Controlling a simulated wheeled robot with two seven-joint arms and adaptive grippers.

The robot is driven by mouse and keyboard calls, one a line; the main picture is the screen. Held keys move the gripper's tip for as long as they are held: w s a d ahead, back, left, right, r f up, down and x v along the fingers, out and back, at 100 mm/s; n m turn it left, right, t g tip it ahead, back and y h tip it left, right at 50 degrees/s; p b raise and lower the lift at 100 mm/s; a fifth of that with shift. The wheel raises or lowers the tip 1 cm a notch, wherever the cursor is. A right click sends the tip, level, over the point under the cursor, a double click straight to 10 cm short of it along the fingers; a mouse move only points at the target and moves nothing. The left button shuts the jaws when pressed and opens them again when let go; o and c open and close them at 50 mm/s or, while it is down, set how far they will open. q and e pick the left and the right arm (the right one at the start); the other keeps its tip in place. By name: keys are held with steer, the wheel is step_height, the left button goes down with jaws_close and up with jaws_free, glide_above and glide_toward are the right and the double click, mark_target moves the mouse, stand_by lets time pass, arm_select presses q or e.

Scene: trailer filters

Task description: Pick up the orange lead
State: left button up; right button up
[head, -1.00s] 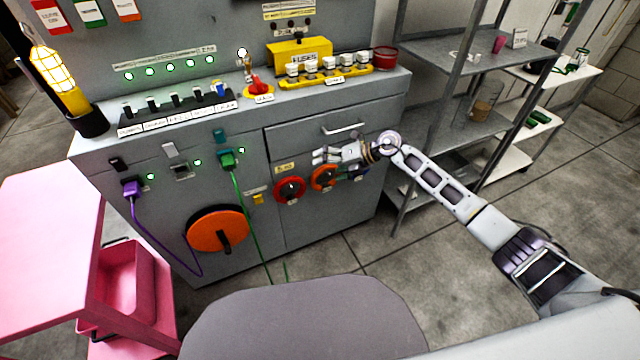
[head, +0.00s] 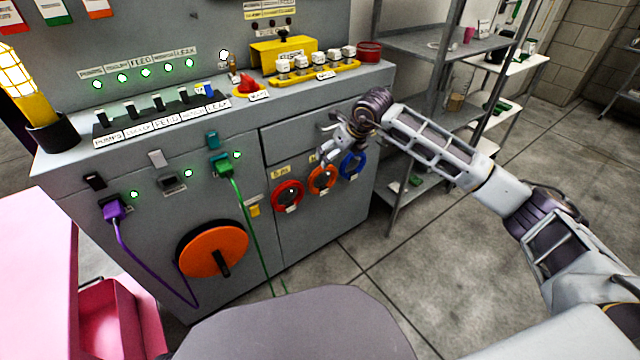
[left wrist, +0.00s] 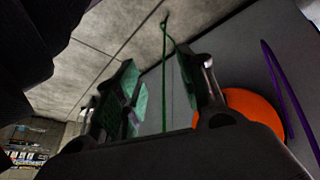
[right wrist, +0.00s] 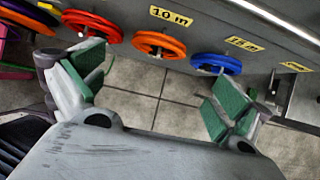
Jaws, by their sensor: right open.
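The orange lead (head: 322,180) is a coil hanging on the cabinet front between a red coil (head: 287,194) and a blue coil (head: 352,165). In the right wrist view the orange lead (right wrist: 160,43) is at the top middle, beyond the gap between my fingers. My right gripper (head: 328,148) is open and empty, just above and in front of the orange coil. Its green-padded fingers are wide apart in the right wrist view (right wrist: 155,88). My left gripper (left wrist: 158,90) shows only in its wrist view, with fingers apart and nothing held.
The grey cabinet (head: 345,215) carries a drawer with a handle above the coils. A large orange disc (head: 213,250), a green cable (head: 245,215) and a purple cable (head: 140,255) are on its left front. Metal shelves (head: 408,45) stand at right. The floor in front is clear.

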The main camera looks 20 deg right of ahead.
stand_by(0.3)
steer(key=b, duration=0.3)
glide_toward(325, 170)
steer(key=x, duration=0.4)
arm_select(q)
steer(key=shift+n+t+h, duration=0.3)
steer(key=shift+t+h, duration=0.1)
steer(key=shift+t, duration=0.2)
steer(key=f, duration=0.2)
steer(key=d+f, duration=0.1)
steer(key=f, duration=0.2)
steer(key=shift+w+f, duration=0.1)
arm_select(e)
steer(key=shift+a+f, duration=0.2)
steer(key=shift+f, duration=0.25)
arm_select(q)
steer(key=shift+f, duration=0.1)
arm_select(e)
steer(key=shift+w+f, duration=0.1)
steer(key=shift+b+x, duration=0.3)
steer(key=shift+x, duration=0.5)
steer(key=shift+b+x, duration=0.7)
steer(key=shift+x, duration=0.7)
arm_select(q)
steer(key=f, duration=0.2)
steer(key=shift+d+f, duration=0.2)
steer(key=shift+f, duration=0.2)
arm_select(e)
steer(key=shift+w+f, duration=0.25)
